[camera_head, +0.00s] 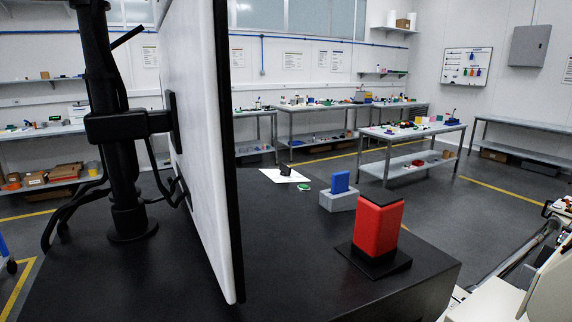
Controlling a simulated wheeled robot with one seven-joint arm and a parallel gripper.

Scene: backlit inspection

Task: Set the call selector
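No part is clearly marked as the call selector. On the black table (290,290) a red upright block (377,225) stands in a black base (371,262) near the right front edge. Behind it to the left, a blue block (340,182) sits upright in a grey base (338,200). Further back, a small black piece (285,170) stands on a white sheet (273,177), with a green ring-like disc (304,187) beside the sheet. White and grey parts, seemingly of my arm, show at the lower right. My gripper cannot be made out there.
A large white panel (200,130) on a black post (125,180) stands on the table's left side and hides what is behind it. Workbenches (410,130) with small items stand beyond. The table's middle front is clear.

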